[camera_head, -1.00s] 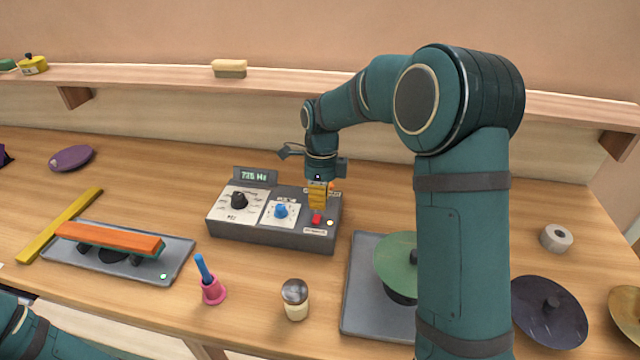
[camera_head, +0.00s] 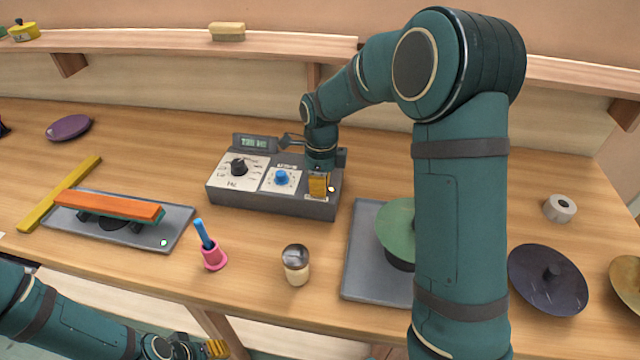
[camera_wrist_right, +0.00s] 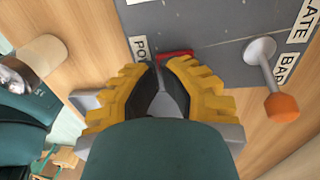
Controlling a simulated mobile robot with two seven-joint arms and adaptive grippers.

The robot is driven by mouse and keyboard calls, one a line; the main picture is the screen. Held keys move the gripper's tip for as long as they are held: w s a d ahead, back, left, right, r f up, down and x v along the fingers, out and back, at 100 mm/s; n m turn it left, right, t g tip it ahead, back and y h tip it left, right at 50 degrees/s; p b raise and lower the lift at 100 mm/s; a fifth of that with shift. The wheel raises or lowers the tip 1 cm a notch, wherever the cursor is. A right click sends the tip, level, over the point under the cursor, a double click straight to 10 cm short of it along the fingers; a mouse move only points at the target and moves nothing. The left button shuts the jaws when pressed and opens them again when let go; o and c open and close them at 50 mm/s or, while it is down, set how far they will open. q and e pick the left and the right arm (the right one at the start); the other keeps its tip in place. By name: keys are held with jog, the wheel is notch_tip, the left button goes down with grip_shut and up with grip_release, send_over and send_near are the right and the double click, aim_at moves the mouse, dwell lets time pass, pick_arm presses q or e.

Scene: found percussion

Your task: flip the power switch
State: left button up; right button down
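The control box (camera_head: 262,202) stands on the bench with a display, a black knob and a blue knob. Its red power switch (camera_wrist_right: 176,54) shows as a sliver just beyond my right fingertips in the wrist view, beside a partly covered label beginning "PO". In the head view my gripper hides the switch. My right gripper (camera_head: 318,186) points down over the box's front right corner. Its yellow fingers (camera_wrist_right: 160,68) are together at the tips with nothing between them; contact with the switch cannot be told. My left gripper (camera_head: 216,348) is low at the bottom edge, its opening unclear.
A shaker (camera_head: 296,264) and a pink holder (camera_head: 214,256) stand in front of the box. A grey pad (camera_head: 362,275) with a green disc lies at right.

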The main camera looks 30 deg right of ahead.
jog(key=shift+s+a+f+t+h+b, duration=0.25)
jog(key=shift+s+f+t+h+b, duration=0.15)
jog(key=shift+t+h, duration=0.25)
jog(key=shift+p, duration=0.3)
jog(key=shift+s+f, duration=0.1)
jog(key=shift+f, duration=0.1)
jog(key=shift+w+d+r+p, duration=0.4)
jog(key=shift+w+p, duration=0.05)
jog(key=shift+w, duration=0.25)
jog(key=shift+w+d+r, duration=0.1)
